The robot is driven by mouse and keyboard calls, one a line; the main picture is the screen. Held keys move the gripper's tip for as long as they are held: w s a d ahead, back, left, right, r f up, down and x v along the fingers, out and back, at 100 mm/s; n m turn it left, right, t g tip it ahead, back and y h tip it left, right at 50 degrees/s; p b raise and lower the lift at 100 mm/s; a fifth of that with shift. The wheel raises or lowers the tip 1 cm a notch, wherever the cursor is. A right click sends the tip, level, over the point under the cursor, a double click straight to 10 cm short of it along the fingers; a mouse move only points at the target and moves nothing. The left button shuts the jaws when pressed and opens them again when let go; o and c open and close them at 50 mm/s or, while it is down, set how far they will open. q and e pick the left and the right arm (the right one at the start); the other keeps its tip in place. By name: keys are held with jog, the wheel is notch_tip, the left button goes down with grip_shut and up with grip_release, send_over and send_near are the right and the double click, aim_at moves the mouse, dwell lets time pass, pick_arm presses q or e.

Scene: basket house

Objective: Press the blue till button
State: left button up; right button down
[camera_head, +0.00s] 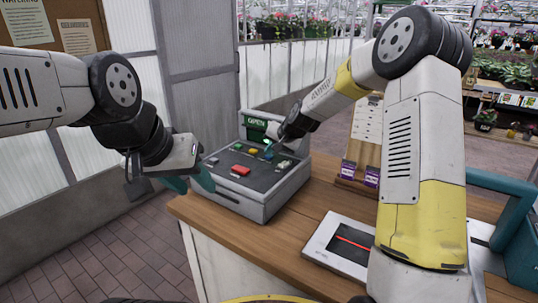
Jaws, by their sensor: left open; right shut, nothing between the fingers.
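The grey till (228,203) stands on the wooden counter, with a small green display on its raised back. The blue button (268,155) is small and lies at the upper right of the panel. My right gripper (270,147) is shut and empty, its tip right over or at the blue button; I cannot tell whether it touches. My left gripper (165,183) is open and empty, left of the till.
A flat scanner (325,250) with a red line lies on the counter (285,240) in front right of the till. A wooden rack (366,142) with purple labels stands behind it. A teal basket (523,245) is at the right edge. A grey post and wall stand at left.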

aim_at(271, 157)
jog(key=shift+f, duration=0.2)
dwell(0.4)
jog(key=shift+r, duration=0.9)
jog(key=shift+r, duration=2.5)
jog(key=shift+s+r, duration=0.1)
